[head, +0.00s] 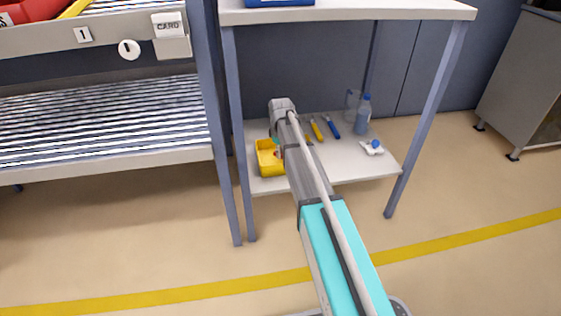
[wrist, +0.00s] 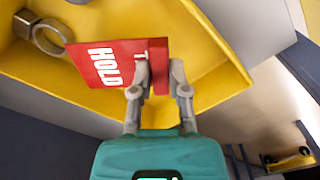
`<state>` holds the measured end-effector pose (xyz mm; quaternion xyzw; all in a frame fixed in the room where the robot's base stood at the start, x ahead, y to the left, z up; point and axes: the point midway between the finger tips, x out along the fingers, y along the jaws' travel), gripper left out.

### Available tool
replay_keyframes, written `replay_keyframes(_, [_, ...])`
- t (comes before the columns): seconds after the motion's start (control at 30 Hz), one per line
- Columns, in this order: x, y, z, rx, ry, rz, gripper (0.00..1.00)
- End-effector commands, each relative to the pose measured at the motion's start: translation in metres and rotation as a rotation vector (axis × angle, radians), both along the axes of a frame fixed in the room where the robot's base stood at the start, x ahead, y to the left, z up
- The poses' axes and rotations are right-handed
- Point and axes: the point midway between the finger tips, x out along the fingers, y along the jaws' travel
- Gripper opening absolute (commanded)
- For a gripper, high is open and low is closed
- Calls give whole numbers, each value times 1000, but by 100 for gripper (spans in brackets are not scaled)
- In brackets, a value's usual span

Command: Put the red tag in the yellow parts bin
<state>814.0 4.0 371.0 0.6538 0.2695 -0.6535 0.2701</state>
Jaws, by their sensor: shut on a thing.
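My gripper (wrist: 159,76) is shut on the red tag (wrist: 105,65), which has white lettering reading "HOLD". Part of the tag is hidden by the fingers. The wrist view shows the tag over the interior of the yellow parts bin (wrist: 215,35); I cannot tell whether it touches the bin. A grey ring-ended metal part (wrist: 42,36) lies in the bin. In the head view the yellow bin (head: 266,165) stands at the left of the low shelf, and my arm hides most of the gripper and tag.
The low shelf (head: 345,165) also holds tools with yellow (head: 316,130) and blue (head: 332,127) handles, a blue bottle (head: 362,115) and a white item with a blue top (head: 373,147). A tabletop (head: 350,11) is above, with legs at both sides. Open floor lies in front.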

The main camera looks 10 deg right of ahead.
Motion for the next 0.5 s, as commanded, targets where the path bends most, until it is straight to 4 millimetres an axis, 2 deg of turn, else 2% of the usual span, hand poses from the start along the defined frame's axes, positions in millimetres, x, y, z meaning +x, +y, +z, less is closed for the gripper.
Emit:
replay_keyframes(0.27, [0,0,-5,0,0,1,0])
replay_keyframes(0.5, [0,1,-24,0,0,1,0])
